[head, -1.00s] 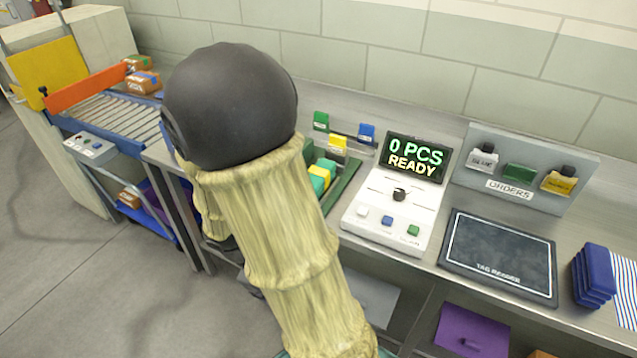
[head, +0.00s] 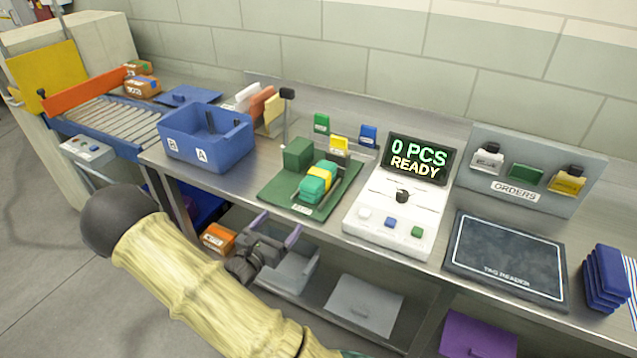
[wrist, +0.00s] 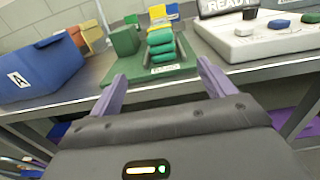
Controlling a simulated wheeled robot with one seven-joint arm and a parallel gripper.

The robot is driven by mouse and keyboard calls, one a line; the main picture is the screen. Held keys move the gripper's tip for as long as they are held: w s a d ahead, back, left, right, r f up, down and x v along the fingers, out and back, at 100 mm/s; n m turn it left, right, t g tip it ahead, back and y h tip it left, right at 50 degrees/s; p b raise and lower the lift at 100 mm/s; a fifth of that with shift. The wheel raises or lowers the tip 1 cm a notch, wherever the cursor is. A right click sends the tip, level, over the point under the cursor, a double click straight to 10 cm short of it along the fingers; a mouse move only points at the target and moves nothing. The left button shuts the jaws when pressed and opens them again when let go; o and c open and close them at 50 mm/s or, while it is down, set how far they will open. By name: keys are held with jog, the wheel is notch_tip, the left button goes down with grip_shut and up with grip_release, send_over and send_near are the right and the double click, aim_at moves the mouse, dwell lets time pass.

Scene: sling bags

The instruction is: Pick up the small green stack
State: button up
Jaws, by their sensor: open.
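A small stack of green and teal pieces with a yellow one among them (head: 318,182) lies in a rack on a green tray (head: 283,194). The stack also shows in the wrist view (wrist: 160,42), just ahead, between my fingers' directions. A plain green block (head: 298,153) stands beside it on the tray; it is at left of the stack in the wrist view (wrist: 125,40). My gripper (head: 277,229) is open and empty, its purple fingers apart. It is in front of the bench's front edge, short of the tray, and touches neither stack nor block.
A blue bin (head: 206,140) stands left of the tray. A white scale console (head: 390,215) reading "0 PCS READY" is close on its right. A thin post (head: 286,115) rises behind the tray. The metal bench edge (wrist: 75,95) lies ahead of my fingers.

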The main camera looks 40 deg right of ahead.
aim_at(306, 190)
jog(key=p+x, duration=0.2)
jog(key=x, duration=1)
jog(key=shift+d, duration=0.15)
jog(key=x, duration=0.1)
jog(key=p+x, duration=0.1)
jog(key=x, duration=0.3)
jog(key=shift+r+p, duration=0.3)
jog(key=shift+p, duration=0.1)
jog(key=c, duration=1.2)
jog(key=shift+c, duration=0.2)
